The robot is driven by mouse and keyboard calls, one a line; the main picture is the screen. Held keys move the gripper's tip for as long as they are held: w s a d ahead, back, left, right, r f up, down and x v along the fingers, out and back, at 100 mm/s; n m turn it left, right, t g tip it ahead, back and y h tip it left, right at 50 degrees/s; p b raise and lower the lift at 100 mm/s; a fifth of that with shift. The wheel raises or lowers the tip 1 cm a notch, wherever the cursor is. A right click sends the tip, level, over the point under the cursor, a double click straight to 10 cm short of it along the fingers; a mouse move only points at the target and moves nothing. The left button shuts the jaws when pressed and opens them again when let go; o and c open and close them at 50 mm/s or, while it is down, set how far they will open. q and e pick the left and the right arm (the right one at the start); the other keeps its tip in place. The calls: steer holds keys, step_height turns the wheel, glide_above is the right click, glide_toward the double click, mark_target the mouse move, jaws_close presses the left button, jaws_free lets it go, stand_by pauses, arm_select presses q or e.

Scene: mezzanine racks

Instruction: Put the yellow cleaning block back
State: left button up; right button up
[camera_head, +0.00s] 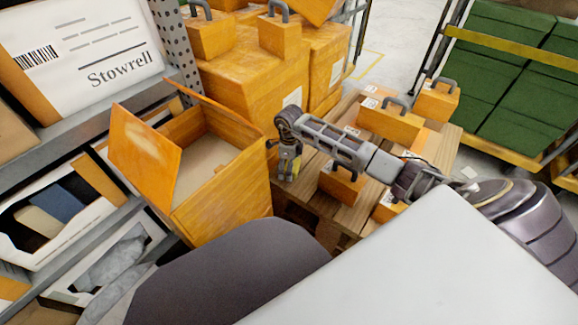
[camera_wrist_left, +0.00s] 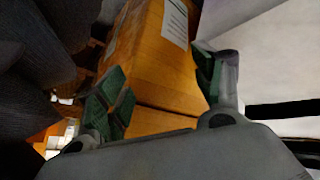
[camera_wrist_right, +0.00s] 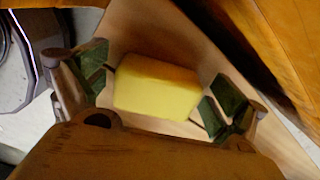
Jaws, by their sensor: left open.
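The yellow cleaning block (camera_wrist_right: 157,88) fills most of the space between my right gripper's fingers (camera_wrist_right: 160,95) in the right wrist view. The pads are close to its two sides; whether they press on it is unclear. In the head view, my right gripper (camera_head: 289,160) points down over the left edge of the wooden pallet, right of the open orange box (camera_head: 225,195), with a bit of yellow between its fingers. My left gripper (camera_wrist_left: 162,98) is open and empty in the left wrist view, in front of an orange box (camera_wrist_left: 155,65), and outside the head view.
Orange handled blocks (camera_head: 390,122) stand on the pallet (camera_head: 322,205). Large orange boxes (camera_head: 245,85) stand behind. A metal shelf (camera_head: 85,120) runs along the left. A rack of green crates (camera_head: 500,70) stands back right. The open box's raised flaps stand left of my right gripper.

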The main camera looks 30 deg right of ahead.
arm_select(q)
steer(key=shift+w+r, duration=0.15)
steer(key=shift+w, duration=0.1)
arm_select(e)
steer(key=shift+r+p, duration=0.4)
steer(key=shift+r, duration=0.5)
step_height(320, 180, up, 4)
steer(key=shift+r+p, duration=0.2)
steer(key=shift+p, duration=0.55)
step_height(320, 180, up, 5)
steer(key=shift+f+p, duration=0.2)
steer(key=shift+p, duration=0.55)
arm_select(q)
step_height(320, 180, up, 6)
steer(key=a+g+y, duration=0.1)
steer(key=shift+s+m, duration=0.3)
steer(key=shift+s, duration=0.1)
arm_select(e)
steer(key=shift+r, duration=0.75)
arm_select(q)
steer(key=shift+a+p, duration=0.1)
steer(key=shift+p, duration=0.2)
arm_select(e)
steer(key=shift+r, duration=0.1)
